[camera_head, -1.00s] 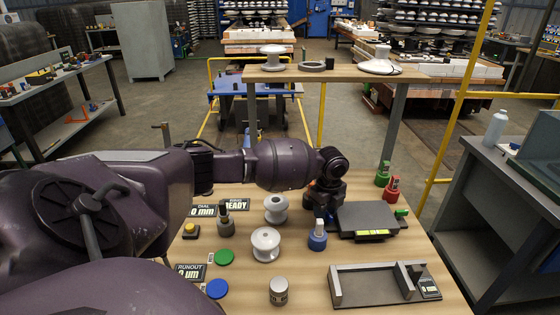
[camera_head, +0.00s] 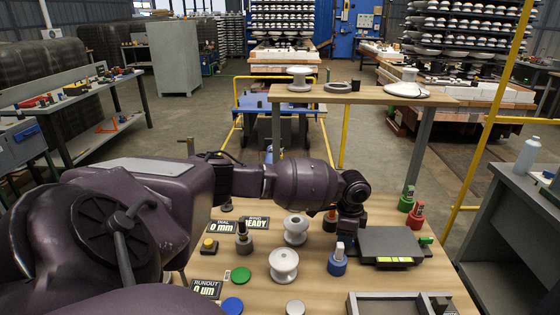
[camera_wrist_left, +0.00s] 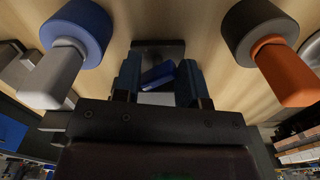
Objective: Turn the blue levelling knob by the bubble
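The grey levelling plate (camera_head: 392,241) carries a yellow-green bubble vial (camera_head: 395,261) on its front edge. My left gripper (camera_head: 350,226) points down at the plate's left side and hides what is there in the head view. In the left wrist view, a tilted blue bar (camera_wrist_left: 159,74), apparently the blue knob, lies between the two fingertips of my left gripper (camera_wrist_left: 159,88). The fingers stand apart on either side of it; whether they touch it is unclear. A green knob (camera_head: 426,240) shows on the plate's right side. My right gripper is out of view.
A blue-based post (camera_head: 338,264) stands close in front of the gripper, and an orange-topped one (camera_head: 330,220) close behind. Green (camera_head: 407,201) and red (camera_head: 415,216) posts stand behind the plate. White insulators (camera_head: 284,264) stand left. A raised shelf (camera_head: 345,96) crosses the back.

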